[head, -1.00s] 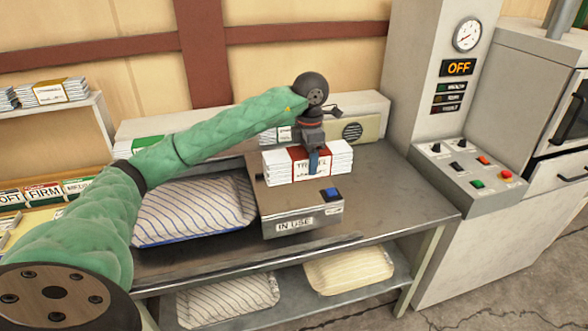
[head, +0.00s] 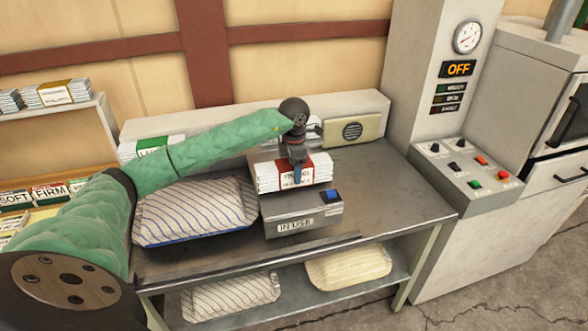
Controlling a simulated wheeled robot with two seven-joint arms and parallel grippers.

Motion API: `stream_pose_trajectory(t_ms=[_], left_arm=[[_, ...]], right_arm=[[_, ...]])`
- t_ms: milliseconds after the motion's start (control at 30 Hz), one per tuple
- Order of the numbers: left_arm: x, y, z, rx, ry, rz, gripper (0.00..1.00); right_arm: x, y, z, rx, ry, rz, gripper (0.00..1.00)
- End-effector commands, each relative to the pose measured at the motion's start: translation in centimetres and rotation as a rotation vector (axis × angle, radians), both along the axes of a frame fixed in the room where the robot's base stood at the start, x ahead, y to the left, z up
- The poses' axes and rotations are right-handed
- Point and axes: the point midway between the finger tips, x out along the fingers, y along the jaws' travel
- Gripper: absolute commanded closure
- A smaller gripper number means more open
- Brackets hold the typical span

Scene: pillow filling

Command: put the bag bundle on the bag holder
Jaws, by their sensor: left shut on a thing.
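The bag bundle (head: 270,178) is a stack of white folded bags with a red band and a partly hidden label. My left gripper (head: 298,177) is shut on it from above, at the front middle of the stack. The bundle is at the grey box marked "IN USE" (head: 292,213), which seems to be the bag holder and has a blue button at its front right. The bundle covers much of the box's top; I cannot tell whether it touches it. My right gripper is not in view.
A striped pillow (head: 190,212) lies on the metal table left of the box. Another bundle with a green band (head: 150,147) and a beige speaker box (head: 352,130) stand behind. A control panel (head: 468,172) is at right. The table's right part is clear.

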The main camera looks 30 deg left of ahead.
Motion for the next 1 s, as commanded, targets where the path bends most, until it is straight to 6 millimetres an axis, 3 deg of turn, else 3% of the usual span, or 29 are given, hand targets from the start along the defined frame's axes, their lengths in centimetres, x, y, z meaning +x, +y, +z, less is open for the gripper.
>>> stream_pose_trajectory(t_ms=[233, 667, 700, 767, 1000], left_arm=[[0.0, 0.0, -1.0, -0.001, -0.002, -0.001, 0.76], [0.0, 0.0, -1.3, 0.0, -0.001, 0.0, 0.76], [0.0, 0.0, -1.3, 0.001, -0.001, 0.0, 0.32], [0.0, 0.0, -1.3, 0.001, -0.001, 0.0, 0.2], [0.0, 0.0, -1.3, 0.001, -0.001, 0.0, 0.18]], right_arm=[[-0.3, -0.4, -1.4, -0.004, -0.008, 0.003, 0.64], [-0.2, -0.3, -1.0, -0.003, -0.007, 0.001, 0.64], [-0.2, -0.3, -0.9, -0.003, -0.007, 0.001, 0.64], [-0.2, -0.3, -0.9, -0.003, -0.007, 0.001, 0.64], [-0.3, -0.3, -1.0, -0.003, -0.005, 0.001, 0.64]])
